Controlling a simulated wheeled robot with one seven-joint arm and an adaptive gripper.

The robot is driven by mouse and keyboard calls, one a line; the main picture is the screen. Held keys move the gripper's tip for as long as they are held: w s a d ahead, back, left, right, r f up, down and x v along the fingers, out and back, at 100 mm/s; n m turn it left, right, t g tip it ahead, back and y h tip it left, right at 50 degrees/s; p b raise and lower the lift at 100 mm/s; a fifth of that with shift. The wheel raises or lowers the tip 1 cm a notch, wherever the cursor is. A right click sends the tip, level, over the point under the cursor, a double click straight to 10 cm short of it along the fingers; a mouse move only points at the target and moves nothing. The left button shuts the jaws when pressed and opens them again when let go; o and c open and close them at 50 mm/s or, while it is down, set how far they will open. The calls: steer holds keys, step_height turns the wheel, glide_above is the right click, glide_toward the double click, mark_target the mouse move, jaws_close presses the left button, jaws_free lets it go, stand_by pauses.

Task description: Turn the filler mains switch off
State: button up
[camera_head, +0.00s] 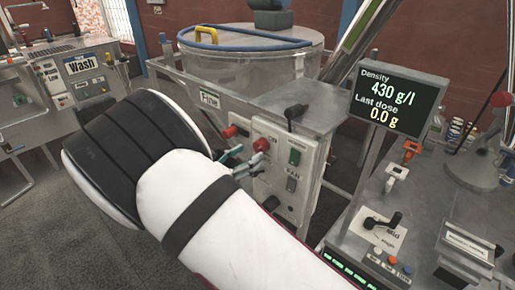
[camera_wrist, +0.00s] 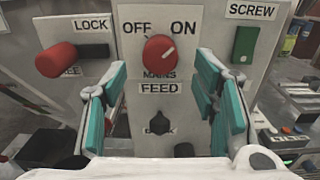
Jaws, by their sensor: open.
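The mains switch (camera_wrist: 160,54) is a red round knob with a white line on the filler's control panel (camera_wrist: 190,130). OFF is printed at its upper left, ON at its upper right, MAINS below. The white line slants up and right, toward ON. My gripper (camera_wrist: 162,72) is open, one teal-padded finger on each side of the knob's lower area; whether a finger touches it cannot be told. In the head view the red mains switch (camera_head: 261,145) shows just beyond my gripper (camera_head: 240,163), which my arm partly hides.
Left of the switch is a red LOCK handle (camera_wrist: 56,60); right is a green SCREW switch (camera_wrist: 244,44). A black FEED knob (camera_wrist: 160,122) sits below, between the fingers. A display (camera_head: 398,97) reads 430 g/l and 0.0 g, right of the panel.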

mark_target(257, 148)
steer(key=shift+x, duration=2.6)
steer(key=c, duration=1.2)
steer(key=shift+o, duration=0.2)
